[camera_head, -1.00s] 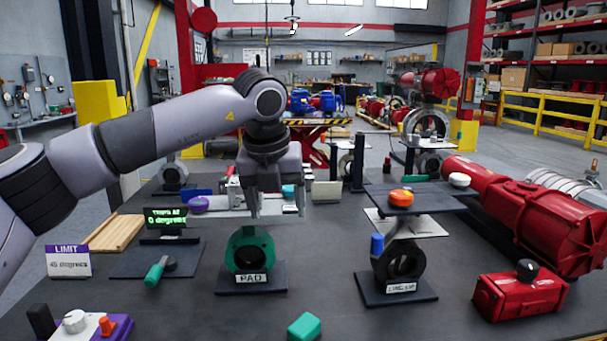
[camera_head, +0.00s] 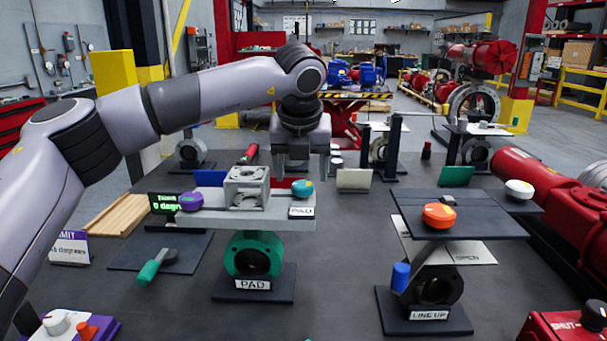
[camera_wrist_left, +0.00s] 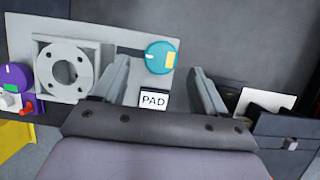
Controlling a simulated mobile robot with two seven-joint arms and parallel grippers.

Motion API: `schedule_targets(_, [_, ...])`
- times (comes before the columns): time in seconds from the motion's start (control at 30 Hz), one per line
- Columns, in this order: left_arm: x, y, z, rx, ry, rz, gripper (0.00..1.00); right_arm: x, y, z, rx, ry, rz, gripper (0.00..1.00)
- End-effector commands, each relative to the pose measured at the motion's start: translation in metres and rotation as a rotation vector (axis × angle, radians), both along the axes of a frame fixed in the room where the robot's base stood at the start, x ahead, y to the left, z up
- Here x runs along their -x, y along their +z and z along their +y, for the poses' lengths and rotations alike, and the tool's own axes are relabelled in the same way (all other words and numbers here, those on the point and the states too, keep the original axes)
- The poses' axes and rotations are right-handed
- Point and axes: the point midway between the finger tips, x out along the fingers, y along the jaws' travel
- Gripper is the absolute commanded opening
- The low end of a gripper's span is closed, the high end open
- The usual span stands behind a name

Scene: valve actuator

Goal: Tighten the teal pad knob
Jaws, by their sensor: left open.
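My left gripper (camera_head: 300,174) points down at the knob, open and empty. In the left wrist view the teal knob (camera_wrist_left: 160,57) lies between the open fingers (camera_wrist_left: 160,66), with a visible gap on each side. The fingers' height over the plate is hard to tell. The PAD label (camera_wrist_left: 153,99) lies beside the knob. My right gripper is not in view.
A grey flanged bracket (camera_head: 246,187) and a purple knob (camera_head: 191,201) stand on the same plate, left of the teal knob. An orange knob (camera_head: 439,215) sits on a dark plate to the right. A green-handled tool (camera_head: 157,266) lies at the left front.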

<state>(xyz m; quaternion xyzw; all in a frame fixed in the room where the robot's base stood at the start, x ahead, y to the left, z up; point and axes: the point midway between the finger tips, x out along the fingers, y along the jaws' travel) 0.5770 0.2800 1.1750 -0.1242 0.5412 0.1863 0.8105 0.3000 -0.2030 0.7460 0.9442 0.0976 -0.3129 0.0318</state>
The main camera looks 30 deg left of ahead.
Motion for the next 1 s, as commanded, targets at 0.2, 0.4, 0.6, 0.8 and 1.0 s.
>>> schedule_targets(0.2, [-0.009,-0.022,0.004,0.002,0.001,0.0,0.72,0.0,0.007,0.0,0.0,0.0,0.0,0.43])
schedule_targets(0.4, [-0.01,-0.027,0.005,0.0,0.001,0.0,0.72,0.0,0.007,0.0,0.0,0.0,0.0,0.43])
schedule_targets(0.6, [-0.01,-0.027,0.005,0.001,0.001,-0.001,0.5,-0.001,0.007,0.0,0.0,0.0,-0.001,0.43])
schedule_targets(0.8, [-0.01,-0.027,0.005,0.001,0.0,0.0,0.16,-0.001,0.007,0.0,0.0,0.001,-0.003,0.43])
schedule_targets(1.0, [-0.01,-0.028,0.006,0.001,-0.022,0.001,0.16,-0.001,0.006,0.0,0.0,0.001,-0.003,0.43])
